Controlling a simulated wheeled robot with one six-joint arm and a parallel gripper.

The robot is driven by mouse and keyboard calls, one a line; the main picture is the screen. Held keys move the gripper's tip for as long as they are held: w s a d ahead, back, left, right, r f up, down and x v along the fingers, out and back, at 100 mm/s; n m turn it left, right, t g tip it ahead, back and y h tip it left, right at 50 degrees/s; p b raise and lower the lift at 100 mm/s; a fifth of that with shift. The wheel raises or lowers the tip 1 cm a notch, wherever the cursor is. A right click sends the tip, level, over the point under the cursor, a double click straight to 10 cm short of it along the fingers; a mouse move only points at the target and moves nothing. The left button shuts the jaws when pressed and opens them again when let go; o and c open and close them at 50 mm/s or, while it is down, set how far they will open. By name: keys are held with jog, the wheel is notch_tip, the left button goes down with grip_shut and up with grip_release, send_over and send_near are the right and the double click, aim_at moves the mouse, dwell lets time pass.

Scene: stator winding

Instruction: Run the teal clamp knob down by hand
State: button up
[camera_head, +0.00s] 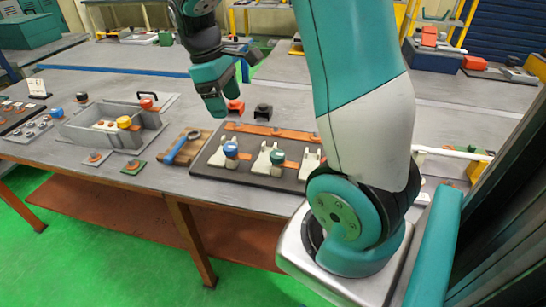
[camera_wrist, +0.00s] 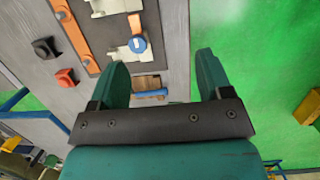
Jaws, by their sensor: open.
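The teal clamp knob (camera_head: 277,157) sits on a cream clamp in the middle of a dark fixture plate (camera_head: 208,170). A blue knob (camera_head: 231,150) sits on the cream clamp to its left; it also shows in the wrist view (camera_wrist: 138,44). My gripper (camera_head: 214,105) is open and empty, in the air above and behind the fixture plate. In the wrist view my two fingers (camera_wrist: 162,72) stand wide apart, with the blue knob beyond their tips. I cannot make out the teal knob in the wrist view.
An orange bar (camera_head: 265,130) runs along the plate's back. Red (camera_head: 236,106) and black (camera_head: 263,111) blocks stand behind it. A grey tray (camera_head: 110,125) stands farther left. Bare table lies behind the tray.

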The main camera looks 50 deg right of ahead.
jog(key=m+g, duration=0.1)
jog(key=g, duration=0.1)
send_near(277, 154)
jog(key=p+x, duration=0.1)
jog(key=x, duration=0.8)
jog(key=shift+s+f, duration=0.1)
jog(key=shift+f, duration=0.05)
jog(key=shift+c, duration=0.4)
jog(key=c, duration=0.8)
jog(key=shift+c, duration=0.3)
